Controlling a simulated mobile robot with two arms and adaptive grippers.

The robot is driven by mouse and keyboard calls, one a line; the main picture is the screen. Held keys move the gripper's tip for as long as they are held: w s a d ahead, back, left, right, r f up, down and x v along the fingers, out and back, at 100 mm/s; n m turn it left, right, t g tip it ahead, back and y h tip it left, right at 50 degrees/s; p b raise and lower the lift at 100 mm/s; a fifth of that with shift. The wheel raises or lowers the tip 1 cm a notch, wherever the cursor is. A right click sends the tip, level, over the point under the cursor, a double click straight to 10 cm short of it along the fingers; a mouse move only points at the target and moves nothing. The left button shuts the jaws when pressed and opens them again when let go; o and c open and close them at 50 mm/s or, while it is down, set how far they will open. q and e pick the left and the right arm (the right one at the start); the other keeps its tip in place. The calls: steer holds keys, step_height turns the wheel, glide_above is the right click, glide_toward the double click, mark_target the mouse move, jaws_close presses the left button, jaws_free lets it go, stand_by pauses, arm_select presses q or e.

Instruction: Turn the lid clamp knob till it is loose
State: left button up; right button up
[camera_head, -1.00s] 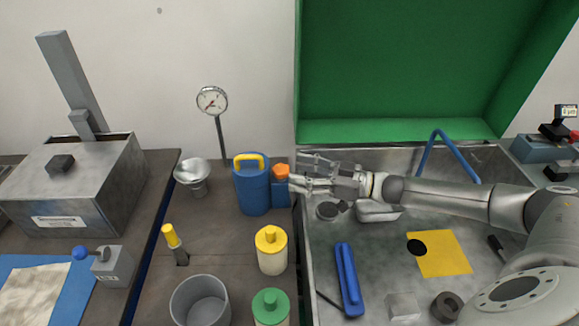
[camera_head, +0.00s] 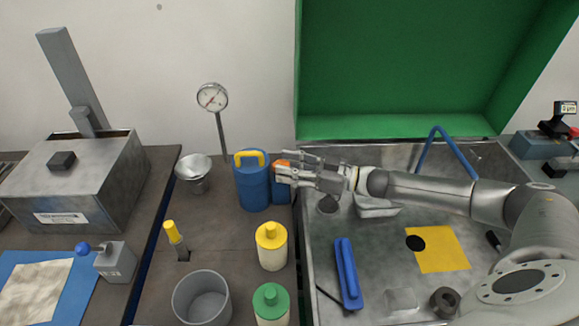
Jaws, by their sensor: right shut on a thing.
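An orange knob (camera_head: 281,163) sits on top of a small blue block (camera_head: 283,192), close beside a blue canister (camera_head: 253,186) with a yellow handle. My right gripper (camera_head: 283,174) reaches in from the right over the tray's left edge. Its fingers are at the orange knob and closed on it, covering its lower part. The exact finger contact is too small to make out. A dark knob (camera_head: 62,160) also sits on the lid of the grey metal box (camera_head: 95,190) at the left, with nothing near it. My left gripper is not in view.
A dial gauge (camera_head: 212,97) on a stand and a metal funnel (camera_head: 194,170) stand left of the canister. Yellow-capped (camera_head: 271,250) and green-capped (camera_head: 270,303) bottles stand in front. The metal tray (camera_head: 385,285) at right holds a blue tool (camera_head: 347,272) and a yellow sheet (camera_head: 440,250).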

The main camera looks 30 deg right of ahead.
steer(key=shift+w+d+f+n+g+y+b, duration=0.1)
steer(key=shift+w+n+g+y+b, duration=0.05)
steer(key=shift+n+g+y+b, duration=0.4)
steer(key=shift+w+d+f+n+g+y+b, duration=0.1)
steer(key=shift+n+g+y+b, duration=0.25)
steer(key=shift+n+g+b, duration=0.25)
steer(key=n+g+y+b, duration=0.1)
steer(key=g+b, duration=0.1)
steer(key=n+g+y+b, duration=0.1)
steer(key=g, duration=0.1)
steer(key=shift+w+b, duration=0.2)
steer(key=shift+b, duration=0.2)
steer(key=shift+d+r+n+g+y+b, duration=0.15)
steer(key=shift+n+g+y+b, duration=0.25)
steer(key=shift+n+g+b, duration=0.65)
steer(key=o, duration=1)
steer(key=shift+c, duration=0.2)
steer(key=shift+d, duration=0.1)
steer(key=v, duration=1.1)
steer(key=shift+d, duration=0.35)
